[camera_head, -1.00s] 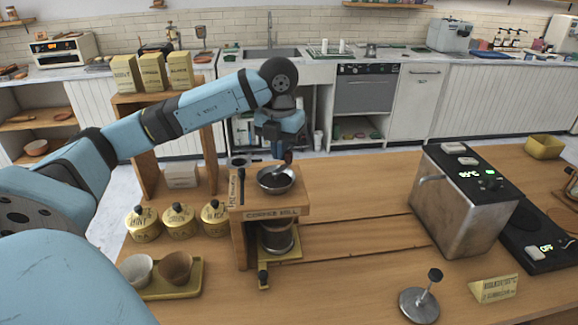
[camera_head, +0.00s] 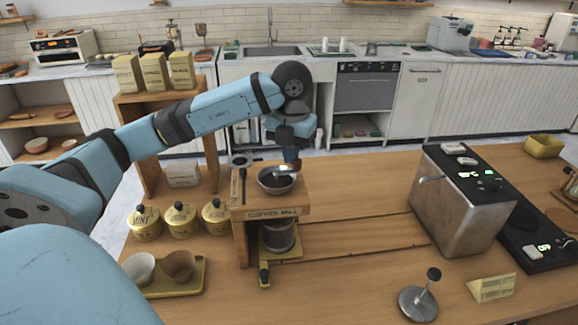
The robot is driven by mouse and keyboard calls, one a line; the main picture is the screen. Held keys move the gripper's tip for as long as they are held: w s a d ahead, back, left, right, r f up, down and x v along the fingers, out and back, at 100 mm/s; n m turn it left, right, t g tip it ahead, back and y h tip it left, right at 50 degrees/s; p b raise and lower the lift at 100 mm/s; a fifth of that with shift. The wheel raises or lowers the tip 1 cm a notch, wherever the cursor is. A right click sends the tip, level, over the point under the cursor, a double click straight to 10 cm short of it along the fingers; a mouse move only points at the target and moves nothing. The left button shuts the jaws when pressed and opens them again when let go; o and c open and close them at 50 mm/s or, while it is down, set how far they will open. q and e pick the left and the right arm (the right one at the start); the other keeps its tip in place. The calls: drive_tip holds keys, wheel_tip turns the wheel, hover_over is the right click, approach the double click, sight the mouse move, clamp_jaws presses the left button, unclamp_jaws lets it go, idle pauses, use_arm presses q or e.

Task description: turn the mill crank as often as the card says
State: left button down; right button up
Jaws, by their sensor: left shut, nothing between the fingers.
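The coffee mill (camera_head: 272,213) is a wooden stand on the counter, with a metal bowl (camera_head: 277,187) of dark grounds or beans on top and a metal container (camera_head: 278,236) below. My left gripper (camera_head: 291,163) is shut and empty, pointing down just behind the bowl's rim. A small reddish-brown part, perhaps the crank knob, shows at its tips; contact cannot be told. A shiny piece over the bowl may be the crank arm. A small yellow card (camera_head: 493,288) stands at the front right; its writing is too small to read. My right gripper is out of view.
Three yellow canisters (camera_head: 181,220) and a tray (camera_head: 200,285) with two cups stand left of the mill. A metal machine (camera_head: 465,205) stands to the right, with a tamper (camera_head: 419,303) in front. The counter between mill and machine is clear.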

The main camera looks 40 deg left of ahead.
use_arm(q)
drive_tip(key=shift+w+a, duration=0.1)
drive_tip(key=shift+w, duration=0.1)
drive_tip(key=shift+w+a, duration=0.2)
drive_tip(key=shift+a, duration=0.15)
wheel_tip(320, 180, up, 7)
drive_tip(key=p, duration=0.4)
drive_tip(key=shift+p, duration=0.35)
idle(0.5)
